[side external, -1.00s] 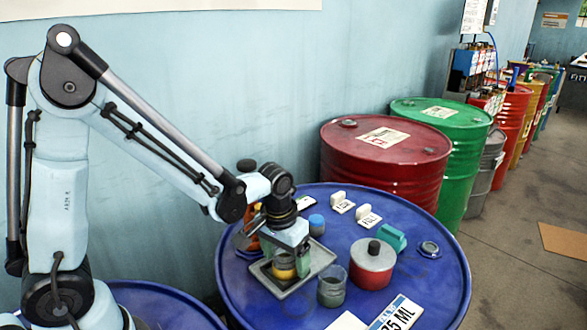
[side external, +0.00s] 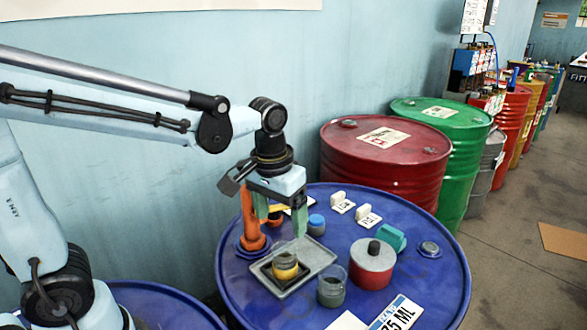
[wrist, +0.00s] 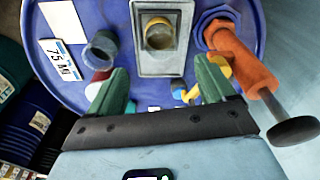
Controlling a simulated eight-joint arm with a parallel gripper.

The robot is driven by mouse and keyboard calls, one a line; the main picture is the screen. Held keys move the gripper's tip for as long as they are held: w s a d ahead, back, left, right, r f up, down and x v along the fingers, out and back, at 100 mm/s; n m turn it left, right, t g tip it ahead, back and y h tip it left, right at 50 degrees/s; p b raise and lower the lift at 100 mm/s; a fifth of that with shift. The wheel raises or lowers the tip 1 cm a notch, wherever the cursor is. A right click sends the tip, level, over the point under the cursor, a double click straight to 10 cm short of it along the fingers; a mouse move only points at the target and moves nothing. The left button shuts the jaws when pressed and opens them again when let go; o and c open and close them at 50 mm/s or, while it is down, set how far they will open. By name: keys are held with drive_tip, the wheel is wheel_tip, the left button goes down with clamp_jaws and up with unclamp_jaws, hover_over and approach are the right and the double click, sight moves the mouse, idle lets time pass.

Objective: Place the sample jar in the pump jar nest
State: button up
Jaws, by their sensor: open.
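A second glass jar (side external: 332,288) with dark contents stands right of the tray.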

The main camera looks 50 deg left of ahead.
drive_tip(key=shift+s+a+r+m+t, duration=0.1)
drive_tip(key=shift+s+a+m+t, duration=0.25)
drive_tip(key=shift+s+t, duration=0.6)
drive_tip(key=shift+s+a+r+m+t, duration=0.1)
drive_tip(key=shift+s+a+m+t, duration=0.3)
drive_tip(key=shift+s+t, duration=0.55)
drive_tip(key=shift+s+a+r+m+t, duration=0.1)
drive_tip(key=shift+s+a+m+t, duration=0.25)
drive_tip(key=shift+s+t, duration=0.6)
drive_tip(key=shift+w, duration=0.1)
